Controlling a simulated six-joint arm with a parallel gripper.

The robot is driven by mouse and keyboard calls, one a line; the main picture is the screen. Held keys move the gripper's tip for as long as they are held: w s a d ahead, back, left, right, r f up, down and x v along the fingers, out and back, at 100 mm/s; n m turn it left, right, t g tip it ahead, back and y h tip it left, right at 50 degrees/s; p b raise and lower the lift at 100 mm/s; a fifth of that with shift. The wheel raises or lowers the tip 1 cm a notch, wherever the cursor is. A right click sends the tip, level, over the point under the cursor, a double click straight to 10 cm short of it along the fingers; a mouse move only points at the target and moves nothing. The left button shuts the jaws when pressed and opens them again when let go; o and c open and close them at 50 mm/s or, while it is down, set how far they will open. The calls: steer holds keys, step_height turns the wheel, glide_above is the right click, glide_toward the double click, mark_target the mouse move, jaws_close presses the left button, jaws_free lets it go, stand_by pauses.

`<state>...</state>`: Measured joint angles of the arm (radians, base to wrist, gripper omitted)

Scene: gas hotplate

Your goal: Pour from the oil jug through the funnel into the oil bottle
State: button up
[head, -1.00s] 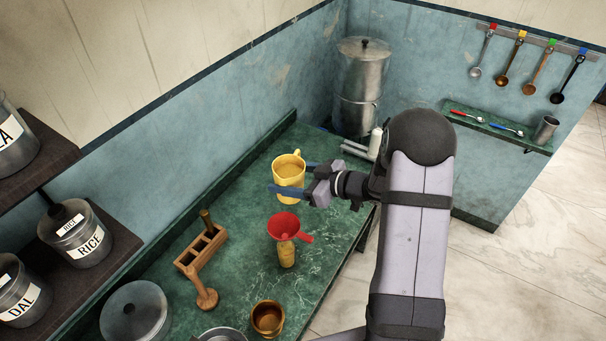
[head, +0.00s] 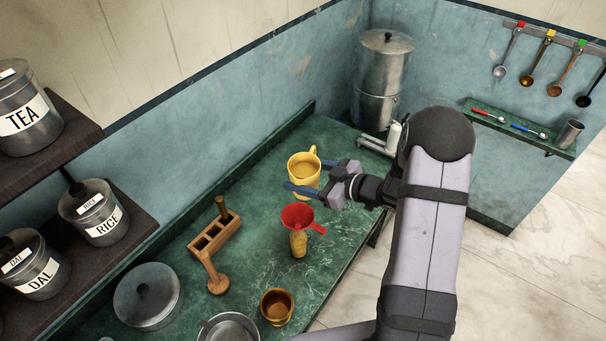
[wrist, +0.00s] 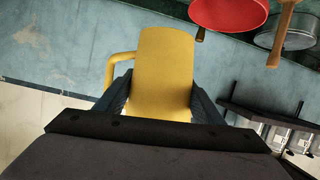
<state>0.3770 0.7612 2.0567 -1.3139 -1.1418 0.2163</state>
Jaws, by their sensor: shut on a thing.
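The yellow oil jug (head: 302,166) is held by my gripper (head: 306,178), whose blue fingers lie on either side of it. The jug looks close to upright, with yellowish contents at its open top in the head view. In the wrist view the jug (wrist: 165,75) fills the middle between the fingers, its handle to the left. The red funnel (head: 297,216) sits in the mouth of the oil bottle (head: 298,243), which stands upright on the green counter, nearer the camera than the jug. The funnel also shows at the top of the wrist view (wrist: 230,12).
A wooden rack (head: 214,238) stands left of the bottle. A brown cup (head: 277,306), a metal bowl (head: 228,330) and a lidded pot (head: 148,295) are at the near end. A tall steel container (head: 385,75) stands in the back corner. Labelled tins sit on shelves at left.

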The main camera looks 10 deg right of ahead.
steer(key=shift+w+d+f+n+t, duration=0.15)
steer(key=shift+w+f+n+t, duration=0.25)
steer(key=shift+n+t, duration=0.4)
steer(key=shift+b, duration=0.5)
steer(key=shift+w+d+r+n+t+b, duration=0.15)
steer(key=shift+n+t+b, duration=0.35)
steer(key=shift+n+b, duration=0.75)
steer(key=shift+w+d+f+n+t+b, duration=0.15)
steer(key=shift+n+t+b, duration=0.6)
steer(key=shift+b, duration=2.55)
steer(key=shift+f+n+t+b, duration=0.3)
steer(key=shift+n+b, duration=0.9)
steer(key=shift+b, duration=1.6)
